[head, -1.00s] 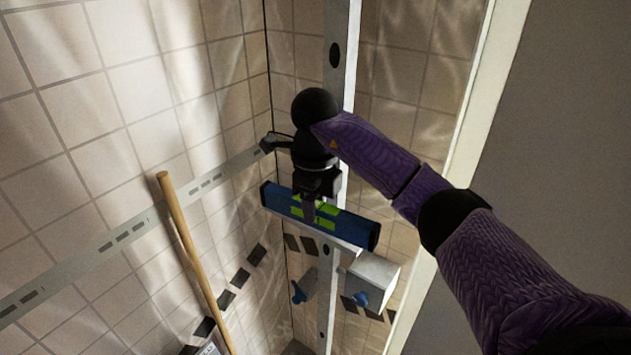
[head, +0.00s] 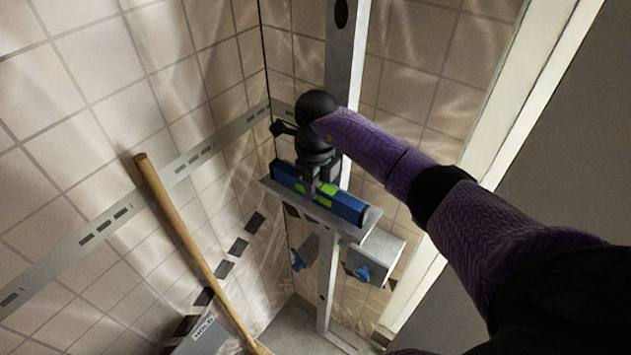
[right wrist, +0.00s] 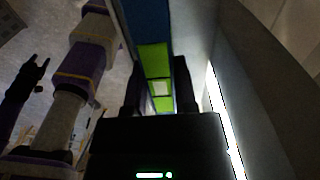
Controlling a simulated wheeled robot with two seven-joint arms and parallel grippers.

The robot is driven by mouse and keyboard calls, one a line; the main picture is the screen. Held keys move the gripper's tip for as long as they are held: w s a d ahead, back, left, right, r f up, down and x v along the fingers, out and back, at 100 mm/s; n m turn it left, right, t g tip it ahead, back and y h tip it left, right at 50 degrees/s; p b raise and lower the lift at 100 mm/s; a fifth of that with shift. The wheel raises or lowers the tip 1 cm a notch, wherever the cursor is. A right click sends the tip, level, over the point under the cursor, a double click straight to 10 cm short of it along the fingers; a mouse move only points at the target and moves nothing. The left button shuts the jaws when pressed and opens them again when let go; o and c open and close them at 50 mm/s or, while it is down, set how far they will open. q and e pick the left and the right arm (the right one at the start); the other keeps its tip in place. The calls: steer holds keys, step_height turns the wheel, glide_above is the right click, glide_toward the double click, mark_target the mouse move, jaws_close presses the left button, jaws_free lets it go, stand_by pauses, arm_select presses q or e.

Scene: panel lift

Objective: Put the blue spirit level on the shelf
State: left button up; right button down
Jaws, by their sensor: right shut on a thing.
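The blue spirit level (head: 347,207) with green windows is in the jaws of my right gripper (head: 312,190), which is shut on it near its middle. The level lies lengthwise along the narrow grey shelf (head: 330,222), just over or on its top; I cannot tell whether it touches. The shelf's front edge shows below the level. In the right wrist view the level (right wrist: 147,22) runs between my two dark fingers (right wrist: 158,90). My left gripper (right wrist: 38,68) shows at the left of that view, fingers apart and empty.
A metal upright (head: 343,60) stands behind the shelf in the tiled corner. A grey box-like bracket (head: 385,258) with a blue knob sits below it. A wooden pole (head: 185,235) leans at the left, by a slotted wall rail (head: 125,215).

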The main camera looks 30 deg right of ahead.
steer(key=shift+c, duration=2)
jaws_free()
steer(key=shift+f, duration=0.1)
